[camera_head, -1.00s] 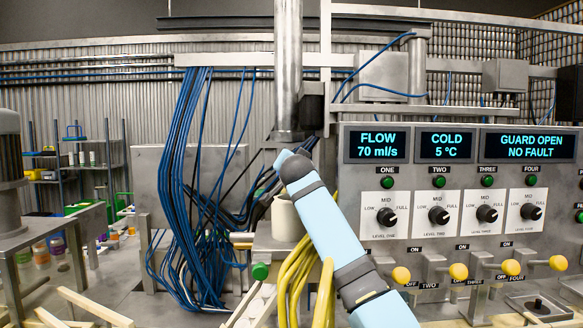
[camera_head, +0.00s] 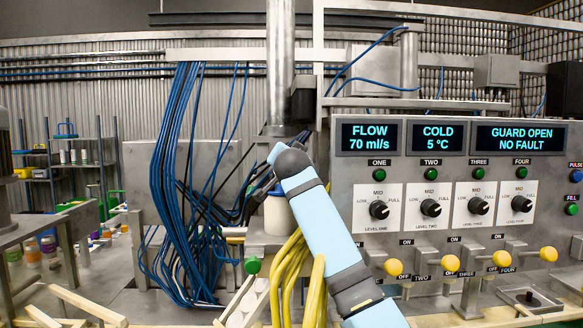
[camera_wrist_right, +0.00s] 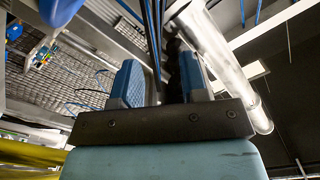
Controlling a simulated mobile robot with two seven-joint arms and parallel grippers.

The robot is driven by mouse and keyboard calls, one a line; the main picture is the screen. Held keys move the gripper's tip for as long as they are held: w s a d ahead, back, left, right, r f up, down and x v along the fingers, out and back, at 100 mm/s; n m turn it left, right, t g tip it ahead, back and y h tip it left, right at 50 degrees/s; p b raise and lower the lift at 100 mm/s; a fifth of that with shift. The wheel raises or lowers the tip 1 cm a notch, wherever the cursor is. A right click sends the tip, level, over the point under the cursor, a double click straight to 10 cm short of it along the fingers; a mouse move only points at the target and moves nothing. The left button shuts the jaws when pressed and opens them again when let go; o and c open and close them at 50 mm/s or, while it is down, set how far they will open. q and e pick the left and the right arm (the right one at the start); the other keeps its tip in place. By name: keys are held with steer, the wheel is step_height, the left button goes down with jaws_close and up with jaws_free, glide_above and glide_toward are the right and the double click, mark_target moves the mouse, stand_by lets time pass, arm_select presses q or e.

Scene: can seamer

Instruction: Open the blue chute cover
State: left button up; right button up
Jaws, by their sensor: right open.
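My right arm (camera_head: 325,225) rises from the bottom right to the middle of the head view. Its wrist hides the right gripper there. In the right wrist view my right gripper (camera_wrist_right: 161,75) is open, with two blue-padded fingers apart and nothing clearly held between them. A white cylinder (camera_head: 279,216) stands just left of the arm, with a blue edge (camera_head: 277,191) at its top. I cannot tell whether this edge is the chute cover or a finger. A bright blue piece (camera_wrist_right: 58,9) is cut off at the wrist view's top edge; I cannot tell what it is. My left gripper is not in view.
Blue cables (camera_head: 178,170) hang left of the arm, and yellow hoses (camera_head: 287,280) run below it. A control panel (camera_head: 345,165) with dials and yellow-knobbed levers stands right; its display reads GUARD OPEN, NO FAULT. A metal pipe (camera_head: 280,70) comes down behind the wrist.

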steer(key=s+b, duration=0.2)
steer(key=s, duration=0.9)
steer(key=shift+d, duration=0.1)
